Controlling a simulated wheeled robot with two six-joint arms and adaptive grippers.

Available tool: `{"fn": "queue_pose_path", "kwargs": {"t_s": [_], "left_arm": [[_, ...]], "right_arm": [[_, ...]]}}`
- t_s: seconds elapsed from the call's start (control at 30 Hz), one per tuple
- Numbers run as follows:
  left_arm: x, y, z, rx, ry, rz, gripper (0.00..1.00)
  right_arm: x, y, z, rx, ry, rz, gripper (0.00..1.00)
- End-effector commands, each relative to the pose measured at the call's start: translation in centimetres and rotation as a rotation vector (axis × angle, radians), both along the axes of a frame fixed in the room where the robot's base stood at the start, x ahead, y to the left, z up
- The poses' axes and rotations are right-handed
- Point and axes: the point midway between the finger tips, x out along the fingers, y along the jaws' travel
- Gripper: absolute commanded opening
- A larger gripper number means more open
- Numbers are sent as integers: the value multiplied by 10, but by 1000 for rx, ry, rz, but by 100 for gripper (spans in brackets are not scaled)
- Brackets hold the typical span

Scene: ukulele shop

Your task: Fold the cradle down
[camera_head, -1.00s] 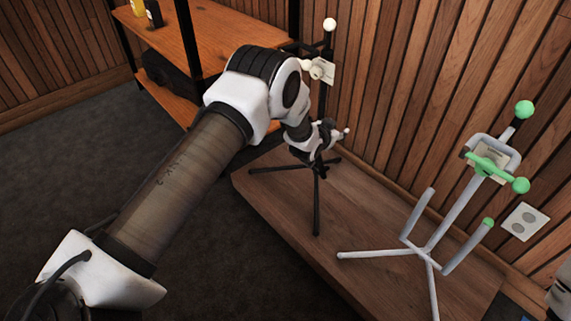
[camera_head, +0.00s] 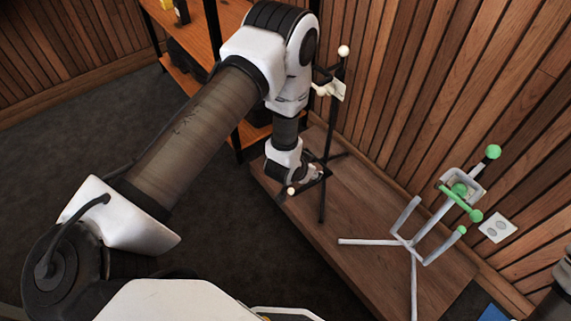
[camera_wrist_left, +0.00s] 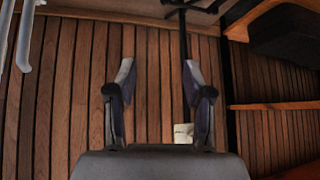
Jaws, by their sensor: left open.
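The black stand (camera_head: 326,135) stands upright on the wooden platform, with white balls on its upper part and a small card (camera_head: 338,90). A lower white ball (camera_head: 291,191) shows beside my left gripper (camera_head: 310,181), which is low and close to the stand's pole. My gripper and wrist cover part of the lower cradle, so its angle is unclear. In the left wrist view, the left gripper (camera_wrist_left: 157,80) is open, with nothing between the fingertips; a thin black pole (camera_wrist_left: 184,60) passes near the right finger. My right gripper is not in view.
A grey stand with green tips (camera_head: 414,241) stands at the right of the wooden platform (camera_head: 375,210). A slatted wall (camera_head: 410,90) is behind, with an outlet (camera_head: 497,228). Shelves (camera_head: 215,25) stand back left. Platform between the stands is mostly clear.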

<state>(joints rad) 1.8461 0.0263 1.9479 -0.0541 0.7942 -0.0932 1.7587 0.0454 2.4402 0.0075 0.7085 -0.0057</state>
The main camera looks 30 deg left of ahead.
Motion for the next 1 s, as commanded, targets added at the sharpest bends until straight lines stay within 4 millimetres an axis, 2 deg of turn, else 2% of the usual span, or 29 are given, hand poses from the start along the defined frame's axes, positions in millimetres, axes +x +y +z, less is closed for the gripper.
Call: {"fn": "queue_pose_path", "kwargs": {"t_s": [0.03, 0.2, 0.53, 0.7, 1.0], "left_arm": [[-11, 0, 14, -2, 26, 5, 51], [-48, 1, 31, -10, 114, 23, 51], [-112, 2, 62, -20, 259, 52, 51], [-125, 2, 66, -22, 290, 59, 51], [-127, 2, 65, -22, 293, 60, 51]], "right_arm": [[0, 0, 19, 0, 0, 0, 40], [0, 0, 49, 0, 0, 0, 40], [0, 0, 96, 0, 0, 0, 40], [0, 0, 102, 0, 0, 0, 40], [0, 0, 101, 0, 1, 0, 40]]}}
